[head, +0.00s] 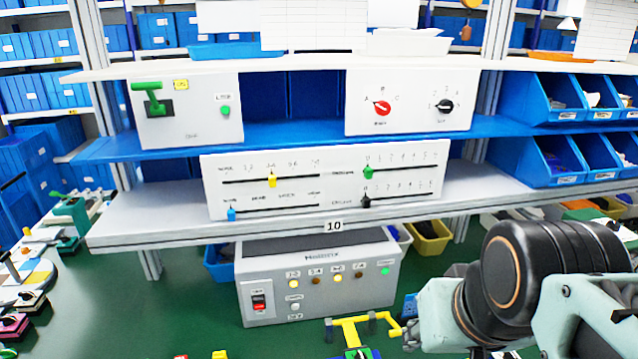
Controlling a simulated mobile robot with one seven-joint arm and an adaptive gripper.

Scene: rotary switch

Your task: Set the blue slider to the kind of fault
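The blue slider (231,214) sits at the left end of the lower left track on a white slider panel (325,185). Small labels run above this track, too small to read surely. A yellow slider (271,180) stands near the middle of the track above it. On the panel's right half, a green slider (368,172) and a black slider (366,202) are both at the left ends of their tracks. My arm enters from the lower right, below and right of the panel. My gripper cannot be made out in the picture.
Below the shelf, a grey console (318,275) has a row of lamps; two glow yellow and one green, the others look dim. A panel with a red and a black knob (445,105) and a green-lever box (188,112) stand above. A yellow-handled object (362,325) is at the bottom.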

